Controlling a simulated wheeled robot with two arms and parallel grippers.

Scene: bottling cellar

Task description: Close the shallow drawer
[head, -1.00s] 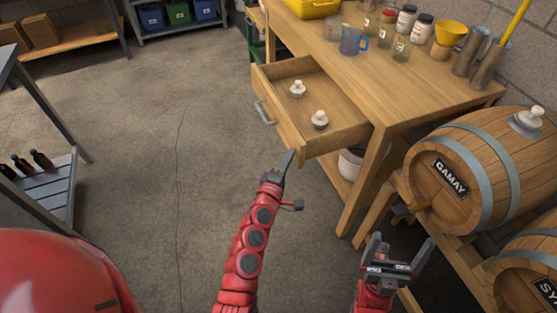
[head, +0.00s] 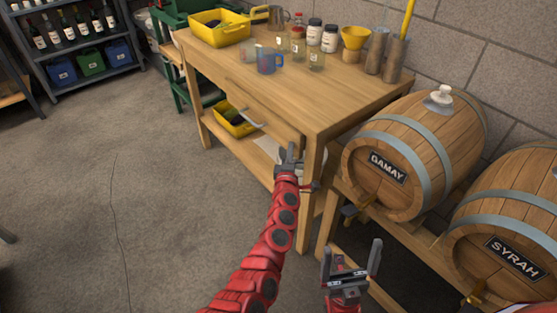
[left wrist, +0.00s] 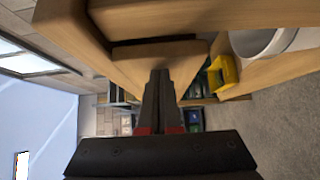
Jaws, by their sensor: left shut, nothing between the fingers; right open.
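The shallow drawer is under the wooden worktable's top. Its front (head: 272,119) with a grey handle (head: 251,118) sits about in line with the table's front in the head view, and its inside is hidden. I cannot tell whether it is fully flush. My left gripper (head: 290,153) is shut and empty, with its fingertips at the right end of the drawer front, touching or very close. In the left wrist view the shut fingers (left wrist: 160,85) point at a wooden face (left wrist: 160,52) under the table edge. My right gripper (head: 351,262) is open and empty, beside the barrel rack.
Gamay (head: 415,155) and Syrah (head: 515,215) barrels stand right. The floor at left is clear.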

